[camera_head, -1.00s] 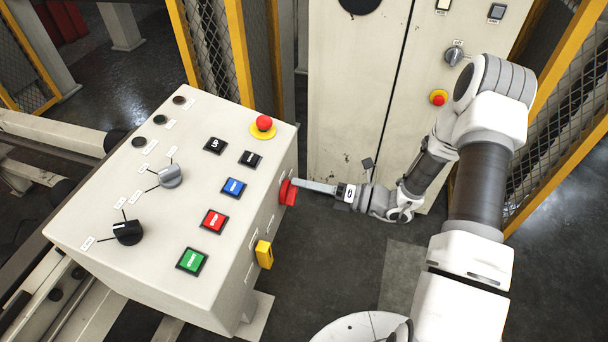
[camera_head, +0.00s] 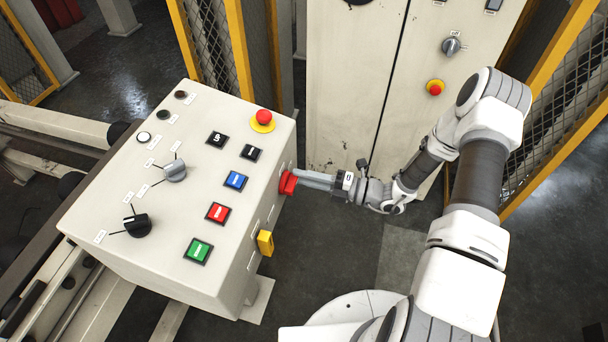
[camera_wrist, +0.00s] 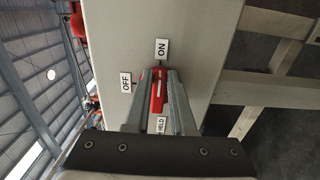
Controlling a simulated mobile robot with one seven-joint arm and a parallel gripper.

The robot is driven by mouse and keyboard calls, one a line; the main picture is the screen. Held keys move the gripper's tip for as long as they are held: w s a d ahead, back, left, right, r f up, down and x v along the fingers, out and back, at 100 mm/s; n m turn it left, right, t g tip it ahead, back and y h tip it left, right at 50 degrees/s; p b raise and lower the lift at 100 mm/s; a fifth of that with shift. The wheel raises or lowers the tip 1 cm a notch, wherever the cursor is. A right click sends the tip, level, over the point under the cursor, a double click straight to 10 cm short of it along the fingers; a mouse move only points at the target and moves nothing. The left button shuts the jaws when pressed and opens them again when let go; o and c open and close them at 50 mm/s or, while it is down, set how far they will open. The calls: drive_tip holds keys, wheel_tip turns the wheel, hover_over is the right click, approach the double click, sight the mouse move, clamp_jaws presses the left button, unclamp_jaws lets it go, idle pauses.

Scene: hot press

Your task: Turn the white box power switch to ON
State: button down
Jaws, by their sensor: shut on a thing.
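The white box (camera_head: 110,230) is a slanted control box at the left in the head view. Its red power switch (camera_head: 288,183) sits on its right side wall. In the wrist view, the red switch handle (camera_wrist: 158,92) lies between the two fingers of my gripper (camera_wrist: 163,78), which is shut on it. The white line on the handle points towards the ON label (camera_wrist: 162,50). The OFF label (camera_wrist: 126,82) is to the left. In the head view, my gripper (camera_head: 306,179) reaches the switch from the right.
The box top carries several buttons, two rotary selectors and a red emergency stop (camera_head: 263,119). A white indicator (camera_head: 144,138) shows on it. A yellow part (camera_head: 265,243) juts from the side wall below the switch. A tall cabinet (camera_head: 345,90) stands behind; mesh fencing is at the right.

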drive_tip(key=shift+s+f, duration=0.1)
idle(0.3)
drive_tip(key=c, duration=0.8)
unclamp_jaws()
drive_tip(key=shift+o, duration=0.2)
drive_tip(key=v, duration=1.7)
drive_tip(key=shift+d+b, duration=0.2)
drive_tip(key=shift+b, duration=0.15)
